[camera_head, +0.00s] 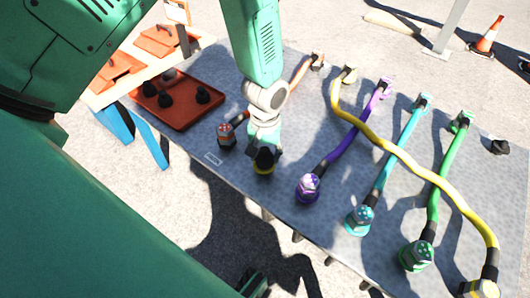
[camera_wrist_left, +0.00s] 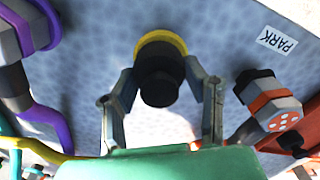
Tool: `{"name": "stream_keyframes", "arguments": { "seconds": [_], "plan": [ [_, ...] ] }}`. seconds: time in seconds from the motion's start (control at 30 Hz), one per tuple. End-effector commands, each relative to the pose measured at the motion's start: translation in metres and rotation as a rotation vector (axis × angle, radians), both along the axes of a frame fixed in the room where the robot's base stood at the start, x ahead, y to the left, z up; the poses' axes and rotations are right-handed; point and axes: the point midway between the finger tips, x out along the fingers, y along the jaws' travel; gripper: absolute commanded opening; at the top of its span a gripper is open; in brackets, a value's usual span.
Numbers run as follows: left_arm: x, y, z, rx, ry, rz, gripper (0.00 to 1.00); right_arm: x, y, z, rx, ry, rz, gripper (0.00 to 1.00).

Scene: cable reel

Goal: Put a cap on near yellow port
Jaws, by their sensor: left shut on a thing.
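My left gripper (camera_head: 264,152) reaches down at the near edge of the grey table. In the left wrist view its two fingers (camera_wrist_left: 163,95) are shut around a black cap (camera_wrist_left: 159,82). The yellow ring of the near yellow port (camera_wrist_left: 160,40) shows right behind the cap; it also shows below the gripper in the head view (camera_head: 264,169). The cap is lined up over the ring and looks close to it or touching; I cannot tell whether it is seated. My right gripper is not in view.
An orange-red tray (camera_head: 185,119) with black caps sits at the table's left. An orange connector (camera_head: 227,134) and a purple connector (camera_head: 308,187) flank the gripper. The yellow cable (camera_head: 408,154) crosses the blue and green cables to the right. A PARK label (camera_wrist_left: 276,40) lies nearby.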

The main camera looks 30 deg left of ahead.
Motion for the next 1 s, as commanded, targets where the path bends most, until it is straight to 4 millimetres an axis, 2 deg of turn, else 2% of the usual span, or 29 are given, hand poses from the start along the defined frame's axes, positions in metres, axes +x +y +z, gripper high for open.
{"name": "stream_keyframes", "arguments": {
  "seconds": [0.1,0.13,0.17,0.2,0.57,0.67,1.0],
  "plan": [
    [0.000,0.000,-0.003,0.000,0.000,0.000,0.11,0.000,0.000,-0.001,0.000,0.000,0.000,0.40],
    [0.000,0.000,-0.002,0.000,0.000,0.000,0.51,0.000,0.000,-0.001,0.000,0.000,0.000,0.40],
    [0.000,0.000,-0.002,0.000,0.000,0.000,0.61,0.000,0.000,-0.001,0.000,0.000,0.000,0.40],
    [0.000,0.000,-0.002,0.000,0.000,0.000,0.64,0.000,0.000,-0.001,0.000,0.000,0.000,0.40],
    [0.001,0.000,0.003,0.000,-0.001,0.000,0.64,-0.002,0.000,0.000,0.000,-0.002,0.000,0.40],
    [0.001,0.000,0.015,0.000,-0.003,0.001,0.64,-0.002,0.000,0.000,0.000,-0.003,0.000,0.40],
    [0.001,-0.001,0.085,0.000,-0.003,0.000,0.64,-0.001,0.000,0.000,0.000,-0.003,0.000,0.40]
  ]
}}
